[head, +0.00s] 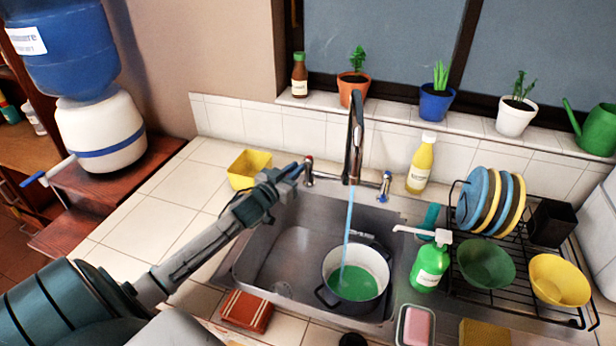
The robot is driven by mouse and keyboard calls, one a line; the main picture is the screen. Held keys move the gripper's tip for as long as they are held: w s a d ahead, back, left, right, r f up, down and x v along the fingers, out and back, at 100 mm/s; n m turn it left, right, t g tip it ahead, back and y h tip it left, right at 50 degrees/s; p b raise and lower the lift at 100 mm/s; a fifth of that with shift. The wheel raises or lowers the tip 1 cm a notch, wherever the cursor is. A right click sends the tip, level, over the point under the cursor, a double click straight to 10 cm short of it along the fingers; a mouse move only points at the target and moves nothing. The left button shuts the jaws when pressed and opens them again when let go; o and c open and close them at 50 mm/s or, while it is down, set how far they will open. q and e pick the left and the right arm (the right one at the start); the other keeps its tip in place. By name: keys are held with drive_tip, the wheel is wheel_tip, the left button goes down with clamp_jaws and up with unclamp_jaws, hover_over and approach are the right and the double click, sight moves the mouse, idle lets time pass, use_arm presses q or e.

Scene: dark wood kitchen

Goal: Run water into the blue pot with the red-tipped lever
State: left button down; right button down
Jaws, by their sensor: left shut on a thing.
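The tap (354,135) stands behind the steel sink, and a blue stream of water (348,225) runs from its spout. The stream falls into a pot (372,257) with a dark rim, two handles, a pale inner wall and a green bottom. The pot sits upright in the right part of the sink; its outside colour is hard to tell. The red-tipped lever (309,167) is left of the tap, and the blue-tipped lever (385,186) is right of it. My left gripper (297,170) is shut on the red-tipped lever. My right gripper is not in view.
A yellow container (249,168) stands on the counter behind my left arm. A green soap bottle (430,262) stands right of the pot, beside a dish rack (500,308). A yellow bottle (420,164) is behind the sink. The sink's left part (290,250) is empty.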

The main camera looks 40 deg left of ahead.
use_arm(q)
drive_tip(key=shift+a, duration=0.15)
drive_tip(key=shift+r, duration=0.1)
drive_tip(key=c, duration=1.4)
unclamp_jaws()
drive_tip(key=shift+c, duration=0.2)
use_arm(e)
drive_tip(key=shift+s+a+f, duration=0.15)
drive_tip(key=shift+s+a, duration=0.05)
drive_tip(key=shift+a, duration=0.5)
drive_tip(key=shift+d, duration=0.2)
